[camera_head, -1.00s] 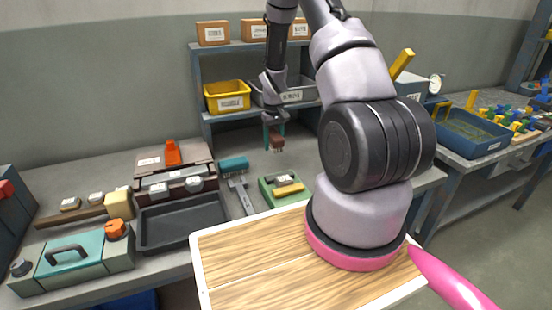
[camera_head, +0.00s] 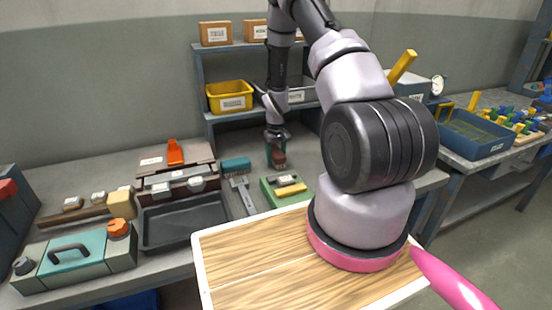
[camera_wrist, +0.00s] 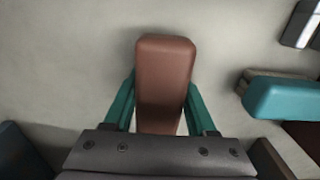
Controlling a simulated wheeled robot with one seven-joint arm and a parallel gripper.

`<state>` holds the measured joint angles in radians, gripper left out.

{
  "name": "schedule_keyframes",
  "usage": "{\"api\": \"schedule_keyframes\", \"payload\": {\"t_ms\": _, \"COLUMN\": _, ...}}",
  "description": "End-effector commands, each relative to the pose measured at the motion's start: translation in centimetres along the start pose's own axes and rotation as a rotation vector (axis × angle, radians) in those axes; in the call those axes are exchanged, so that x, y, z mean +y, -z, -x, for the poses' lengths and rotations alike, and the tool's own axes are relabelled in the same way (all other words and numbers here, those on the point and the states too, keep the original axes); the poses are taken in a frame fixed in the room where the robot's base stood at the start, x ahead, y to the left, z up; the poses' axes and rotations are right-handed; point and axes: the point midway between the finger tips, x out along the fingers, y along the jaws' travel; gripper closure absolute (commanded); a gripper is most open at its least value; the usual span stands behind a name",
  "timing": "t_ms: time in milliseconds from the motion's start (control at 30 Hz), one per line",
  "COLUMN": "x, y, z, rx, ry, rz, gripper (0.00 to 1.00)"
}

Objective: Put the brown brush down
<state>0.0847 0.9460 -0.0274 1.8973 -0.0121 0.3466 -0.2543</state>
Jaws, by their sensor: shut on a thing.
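The brown brush (camera_head: 279,159) is at the back of the grey workbench, in front of the shelf. In the wrist view it shows as a rounded brown block (camera_wrist: 165,75) pointing away from me. My gripper (camera_head: 275,152) is shut on it, with a teal finger on each side; the gripper also shows in the wrist view (camera_wrist: 160,105). The brush is low over the bench top; I cannot tell whether it touches. Its underside is hidden.
A teal brush (camera_head: 236,164) lies to the left, also in the wrist view (camera_wrist: 285,98). The shelf (camera_head: 212,125) stands behind. Bare bench surrounds the brown brush.

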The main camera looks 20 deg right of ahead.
Motion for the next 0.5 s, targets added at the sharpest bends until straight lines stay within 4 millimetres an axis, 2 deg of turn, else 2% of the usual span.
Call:
{"api": "schedule_keyframes", "payload": {"t_ms": 267, "x": -0.01, "y": -0.06, "z": -0.89, "rx": -0.001, "ry": 0.000, "rz": 0.000, "gripper": 1.00}}
{"api": "schedule_keyframes", "payload": {"t_ms": 300, "x": -0.02, "y": -0.11, "z": -0.94, "rx": -0.002, "ry": 0.000, "rz": 0.000, "gripper": 0.39}}
{"api": "schedule_keyframes", "payload": {"t_ms": 367, "x": -0.02, "y": -0.13, "z": -0.98, "rx": -0.002, "ry": 0.000, "rz": 0.000, "gripper": 0.16}}
{"api": "schedule_keyframes", "payload": {"t_ms": 400, "x": -0.03, "y": -0.13, "z": -0.98, "rx": -0.002, "ry": 0.000, "rz": 0.000, "gripper": 0.13}}
{"api": "schedule_keyframes", "payload": {"t_ms": 500, "x": -0.03, "y": -0.12, "z": -0.90, "rx": -0.002, "ry": 0.000, "rz": 0.000, "gripper": 0.13}}
